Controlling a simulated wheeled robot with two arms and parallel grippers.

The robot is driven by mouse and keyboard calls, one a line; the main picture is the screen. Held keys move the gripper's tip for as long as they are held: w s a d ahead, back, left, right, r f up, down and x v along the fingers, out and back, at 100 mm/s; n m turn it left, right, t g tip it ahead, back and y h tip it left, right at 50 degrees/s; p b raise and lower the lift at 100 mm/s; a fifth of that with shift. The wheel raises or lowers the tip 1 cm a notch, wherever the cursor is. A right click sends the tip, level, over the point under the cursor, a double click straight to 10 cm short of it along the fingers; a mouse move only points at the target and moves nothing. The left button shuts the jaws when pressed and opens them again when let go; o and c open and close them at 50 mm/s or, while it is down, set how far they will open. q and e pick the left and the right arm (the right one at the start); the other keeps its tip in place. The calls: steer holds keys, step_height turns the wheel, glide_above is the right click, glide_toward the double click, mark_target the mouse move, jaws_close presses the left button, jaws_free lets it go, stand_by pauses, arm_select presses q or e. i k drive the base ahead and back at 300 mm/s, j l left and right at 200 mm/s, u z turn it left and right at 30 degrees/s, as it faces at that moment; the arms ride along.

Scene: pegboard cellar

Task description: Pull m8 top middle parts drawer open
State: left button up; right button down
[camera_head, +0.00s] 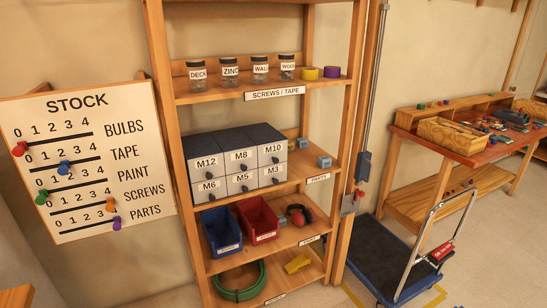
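The M8 drawer (241,161) is the top middle drawer of a dark parts cabinet on the middle shelf of a wooden rack. Its front has a white label and a small dark knob, and it looks shut. The M12 drawer (207,167) is to its left and the M10 drawer (272,153) to its right. The M6 (210,189), M5 (241,183) and M3 (272,175) drawers form the row below. All of them look shut. Neither of my grippers is in view.
Labelled jars (230,72) and tape rolls (310,73) stand on the shelf above. Blue (222,231) and red (258,219) bins are below. A stock board (86,165) is left; a hand cart (385,260) and workbench (440,150) are right.

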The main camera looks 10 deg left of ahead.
mark_target(244, 160)
steer(key=i+u, duration=0.25)
steer(key=u, duration=0.15)
steer(key=i+u, duration=0.4)
steer(key=i+l+u, duration=0.1)
steer(key=u, duration=0.3)
steer(key=l, duration=0.1)
